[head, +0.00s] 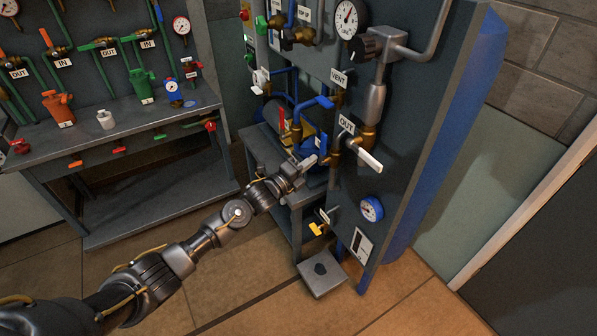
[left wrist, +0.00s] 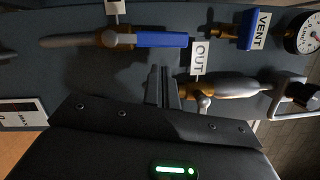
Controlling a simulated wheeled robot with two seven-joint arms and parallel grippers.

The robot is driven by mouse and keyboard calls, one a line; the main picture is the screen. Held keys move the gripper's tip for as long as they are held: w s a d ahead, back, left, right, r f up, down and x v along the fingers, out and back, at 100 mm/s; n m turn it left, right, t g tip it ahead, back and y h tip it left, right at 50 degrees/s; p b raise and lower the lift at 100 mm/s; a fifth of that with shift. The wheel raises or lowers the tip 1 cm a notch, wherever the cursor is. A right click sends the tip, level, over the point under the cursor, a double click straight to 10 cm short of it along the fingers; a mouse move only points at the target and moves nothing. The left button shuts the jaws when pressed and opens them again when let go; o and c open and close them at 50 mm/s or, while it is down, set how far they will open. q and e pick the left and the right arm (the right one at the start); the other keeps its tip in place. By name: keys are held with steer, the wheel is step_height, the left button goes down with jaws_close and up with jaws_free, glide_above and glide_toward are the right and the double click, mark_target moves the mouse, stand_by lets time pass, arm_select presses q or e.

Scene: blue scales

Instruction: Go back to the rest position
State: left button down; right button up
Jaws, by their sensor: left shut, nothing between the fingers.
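My left gripper (head: 308,163) is at the front of the dark valve panel (head: 410,110), left of the white lever (head: 370,160) under the OUT label (head: 346,125). In the left wrist view its fingers (left wrist: 163,86) are together with nothing between them. They point at the panel, between a blue handle (left wrist: 162,40) and the brass fitting (left wrist: 205,88) by the OUT label. I cannot tell whether the fingertips touch anything. My right gripper is in neither view.
A bench (head: 130,160) with several valves stands at left.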

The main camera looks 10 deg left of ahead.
arm_select(q)
steer(key=b+v, duration=0.1)
steer(key=v, duration=0.4)
steer(key=shift+s, duration=0.1)
